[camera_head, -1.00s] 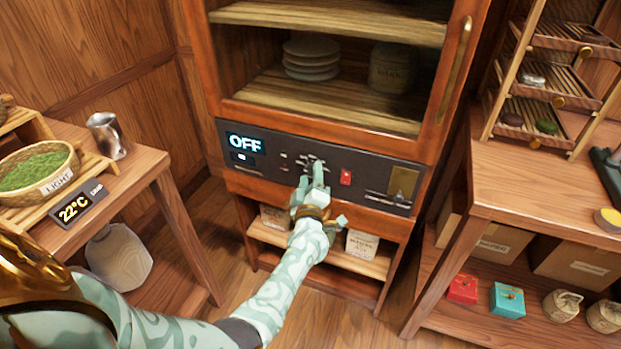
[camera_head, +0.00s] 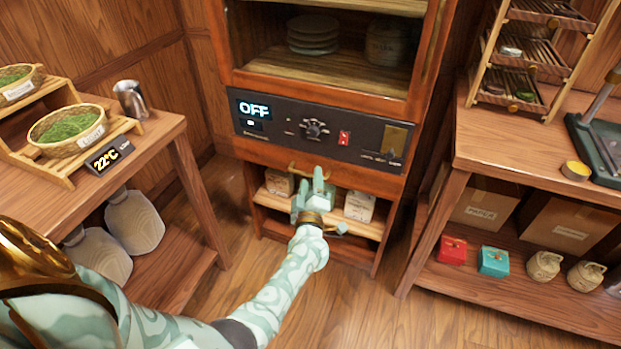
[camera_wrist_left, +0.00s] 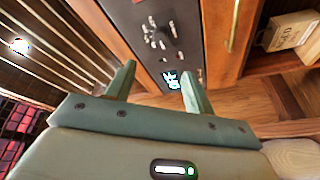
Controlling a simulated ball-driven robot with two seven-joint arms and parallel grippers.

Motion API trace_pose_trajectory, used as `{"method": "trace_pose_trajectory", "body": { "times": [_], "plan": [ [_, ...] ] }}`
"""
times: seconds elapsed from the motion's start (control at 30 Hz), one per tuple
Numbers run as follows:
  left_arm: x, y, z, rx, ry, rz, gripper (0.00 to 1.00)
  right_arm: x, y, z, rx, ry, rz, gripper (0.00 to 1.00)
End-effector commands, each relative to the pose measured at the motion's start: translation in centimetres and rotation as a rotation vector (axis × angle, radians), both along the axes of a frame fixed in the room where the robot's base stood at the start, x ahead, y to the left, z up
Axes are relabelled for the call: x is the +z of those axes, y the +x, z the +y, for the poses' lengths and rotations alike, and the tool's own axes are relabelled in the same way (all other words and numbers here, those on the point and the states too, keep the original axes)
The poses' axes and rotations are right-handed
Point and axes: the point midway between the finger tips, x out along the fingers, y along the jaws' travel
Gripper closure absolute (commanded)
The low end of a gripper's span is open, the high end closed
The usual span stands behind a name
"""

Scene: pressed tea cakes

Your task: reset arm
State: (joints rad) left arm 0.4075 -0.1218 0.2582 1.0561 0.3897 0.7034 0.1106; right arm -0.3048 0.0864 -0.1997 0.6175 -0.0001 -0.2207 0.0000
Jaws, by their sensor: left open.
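My left gripper (camera_head: 312,182) is open and empty in the head view. It is in front of the wooden cabinet, below the dark control panel (camera_head: 290,128). The panel has a display reading OFF (camera_head: 253,110), a dark knob (camera_head: 315,129) and a red switch (camera_head: 344,138). In the left wrist view the two fingers of my left gripper (camera_wrist_left: 157,85) stand apart with nothing between them, and the panel (camera_wrist_left: 158,38) shows beyond them. My right gripper is in neither view.
A left table (camera_head: 150,135) holds a basket of green leaves (camera_head: 70,125), a metal cup (camera_head: 130,98) and a 22°C display (camera_head: 107,154). A right table (camera_head: 500,150) holds a tiered rack (camera_head: 530,65). Boxes sit on the cabinet's low shelf. Floor between is clear.

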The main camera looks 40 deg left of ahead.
Motion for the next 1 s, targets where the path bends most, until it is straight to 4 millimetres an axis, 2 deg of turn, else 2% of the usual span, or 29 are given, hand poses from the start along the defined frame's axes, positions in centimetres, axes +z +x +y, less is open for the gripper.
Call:
{"method": "trace_pose_trajectory", "body": {
  "times": [0.53,0.67,0.77,0.83,0.87,0.9,0.97,1.0],
  "plan": [
    [0.0,0.0,0.0,-0.001,0.001,0.001,0.47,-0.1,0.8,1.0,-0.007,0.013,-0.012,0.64],
    [-1.2,0.6,-1.1,-0.057,0.048,0.086,0.47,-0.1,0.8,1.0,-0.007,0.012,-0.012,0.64],
    [-5.2,1.3,-4.9,-0.218,0.164,0.293,0.47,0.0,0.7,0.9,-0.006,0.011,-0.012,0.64],
    [-9.8,-0.6,-7.6,-0.351,0.266,0.480,0.47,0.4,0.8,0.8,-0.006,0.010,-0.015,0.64],
    [-11.9,-2.0,-8.6,-0.407,0.309,0.559,0.47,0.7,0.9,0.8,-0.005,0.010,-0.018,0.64],
    [-14.7,-4.1,-9.8,-0.479,0.360,0.662,0.47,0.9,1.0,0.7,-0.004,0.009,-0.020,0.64],
    [-18.6,-7.9,-11.1,-0.582,0.431,0.807,0.47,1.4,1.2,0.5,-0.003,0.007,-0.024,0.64],
    [-21.0,-10.7,-11.7,-0.644,0.471,0.896,0.47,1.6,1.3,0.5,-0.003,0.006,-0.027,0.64]
  ]
}}
